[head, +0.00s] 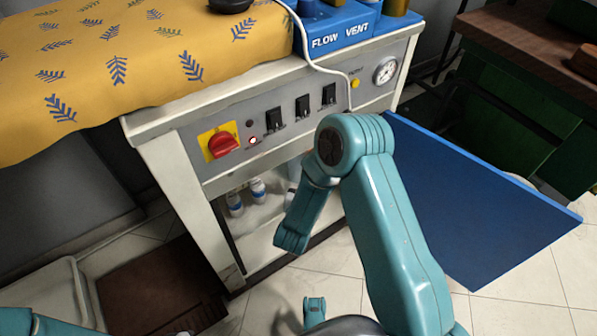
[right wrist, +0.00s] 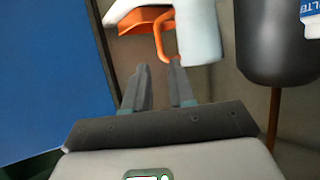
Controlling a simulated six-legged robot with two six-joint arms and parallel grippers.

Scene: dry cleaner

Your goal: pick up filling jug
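In the right wrist view, a pale jug-like object (right wrist: 199,35) with an orange looped handle (right wrist: 160,45) is at the top; I take it to be the filling jug. Its top is cut off by the picture edge. My right gripper (right wrist: 159,66) is open, with a gap between its dark fingers. The handle's lower end shows just beyond the fingertips, and nothing is clearly held. In the head view my right arm reaches down at the cabinet's opening, and its fingers cannot be made out. My left gripper is not in view.
A black cylinder (right wrist: 278,40) stands right of the jug. The blue cabinet door (head: 470,205) is open on the right. Small white and blue bottles (head: 258,189) are inside the cabinet. The control panel (head: 290,120) is above the opening, with an ironing board (head: 130,60) on top.

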